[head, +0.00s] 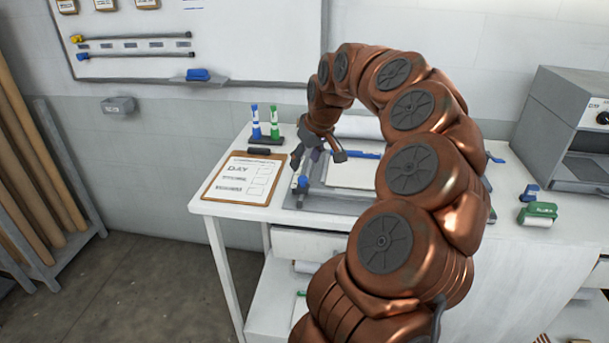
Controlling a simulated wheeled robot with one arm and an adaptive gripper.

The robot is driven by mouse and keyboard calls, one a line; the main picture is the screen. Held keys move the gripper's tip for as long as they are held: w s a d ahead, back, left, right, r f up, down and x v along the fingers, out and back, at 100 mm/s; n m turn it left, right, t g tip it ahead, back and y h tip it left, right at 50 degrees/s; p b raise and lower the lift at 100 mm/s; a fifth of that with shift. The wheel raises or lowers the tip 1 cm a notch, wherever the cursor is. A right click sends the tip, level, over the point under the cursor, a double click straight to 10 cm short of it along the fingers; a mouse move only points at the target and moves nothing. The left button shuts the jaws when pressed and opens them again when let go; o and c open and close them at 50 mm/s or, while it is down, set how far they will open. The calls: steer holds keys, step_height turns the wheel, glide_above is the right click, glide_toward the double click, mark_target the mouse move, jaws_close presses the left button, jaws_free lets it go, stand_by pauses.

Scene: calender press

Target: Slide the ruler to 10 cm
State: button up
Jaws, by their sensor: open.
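A flat grey board like a paper trimmer (345,203) lies on the white table with a pale sheet (352,174) on it. A thin blue strip (368,156) runs along its far edge; I cannot tell whether this is the ruler. A small blue part (302,183) sits at the board's left side on a grey bar. No centimetre marks can be read. My gripper (319,158) is open and points down over the board's left part, close to the blue part. I cannot tell whether it touches anything. My arm hides the board's right part.
A clipboard (222,192) marked DAY lies left of the board. Blue and green markers (264,124) stand behind it. A green-handled tool (538,214) and a grey machine (565,125) are at the right. A whiteboard (260,30) with sliding rails hangs behind.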

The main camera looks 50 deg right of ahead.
mark_target(303, 178)
steer(key=shift+s+d+p+x, duration=0.1)
steer(key=shift+d+p+x, duration=0.25)
steer(key=shift+x, duration=1)
steer(key=shift+s+d+p+x, duration=0.15)
steer(key=shift+p+x, duration=0.25)
steer(key=shift+x, duration=0.95)
steer(key=shift+w+d+p+x, duration=0.1)
steer(key=shift+d+p+x, duration=0.3)
steer(key=shift+x, duration=0.95)
jaws_close()
